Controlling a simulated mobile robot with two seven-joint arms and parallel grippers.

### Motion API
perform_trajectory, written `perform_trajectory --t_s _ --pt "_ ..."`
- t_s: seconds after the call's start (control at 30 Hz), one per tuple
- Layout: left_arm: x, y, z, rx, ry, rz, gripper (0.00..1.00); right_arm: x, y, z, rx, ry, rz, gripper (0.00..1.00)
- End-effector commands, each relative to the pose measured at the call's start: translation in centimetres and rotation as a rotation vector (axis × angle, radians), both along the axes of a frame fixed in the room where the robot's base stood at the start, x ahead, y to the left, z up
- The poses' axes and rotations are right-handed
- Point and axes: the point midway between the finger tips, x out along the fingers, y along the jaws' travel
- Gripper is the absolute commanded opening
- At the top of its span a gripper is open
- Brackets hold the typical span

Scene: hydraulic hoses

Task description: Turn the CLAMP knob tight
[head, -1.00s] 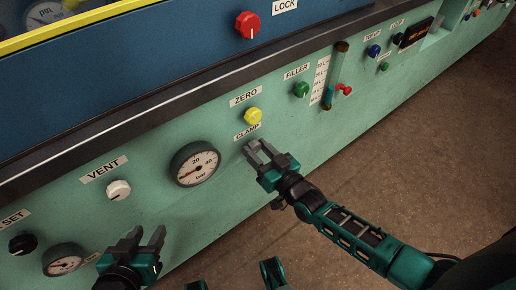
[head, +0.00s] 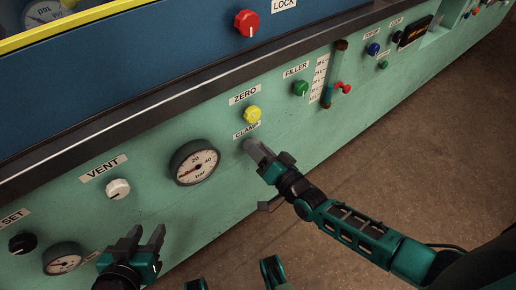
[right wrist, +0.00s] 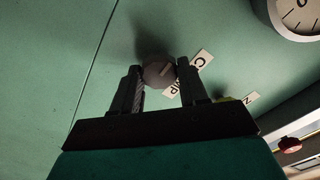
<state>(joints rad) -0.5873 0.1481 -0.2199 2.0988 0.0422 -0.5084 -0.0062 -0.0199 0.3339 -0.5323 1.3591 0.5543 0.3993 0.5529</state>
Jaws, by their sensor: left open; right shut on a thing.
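The CLAMP knob is a round grey knob (right wrist: 158,74) in the right wrist view, between the two fingers of my right gripper (right wrist: 160,82). In the head view my right gripper (head: 256,150) is at the panel below this label and mostly hides the knob. It is shut on the knob. My left gripper (head: 144,240) is open and empty at the lower left, in front of the panel and apart from it.
A pressure gauge (head: 195,163) sits left of the CLAMP knob. The yellow ZERO knob (head: 252,114) is close above it, and the green FILLER knob (head: 301,88) is further right. The white VENT knob (head: 118,189) is near my left gripper. Open floor lies at the right.

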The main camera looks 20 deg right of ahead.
Motion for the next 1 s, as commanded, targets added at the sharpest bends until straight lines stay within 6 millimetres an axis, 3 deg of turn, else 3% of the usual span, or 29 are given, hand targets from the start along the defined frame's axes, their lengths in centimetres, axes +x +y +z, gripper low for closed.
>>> perform_trajectory --t_s 0.47,0.5,0.73,1.0 --pt "-0.06 -0.03 -0.12 0.000 0.003 -0.001 0.43 -0.05 0.00 -0.08 0.013 0.007 0.001 0.13" --pt "-0.07 -0.04 -0.15 0.001 0.004 -0.001 0.43 -0.05 0.00 -0.08 0.013 0.007 0.001 0.47" --pt "-0.10 -0.04 -0.28 0.001 0.007 -0.001 0.43 -0.03 0.00 -0.04 0.012 0.006 0.000 0.69" --pt "-0.10 -0.03 -0.22 0.001 0.007 -0.001 0.43 -0.19 -0.06 -0.01 0.011 0.005 0.000 0.69"
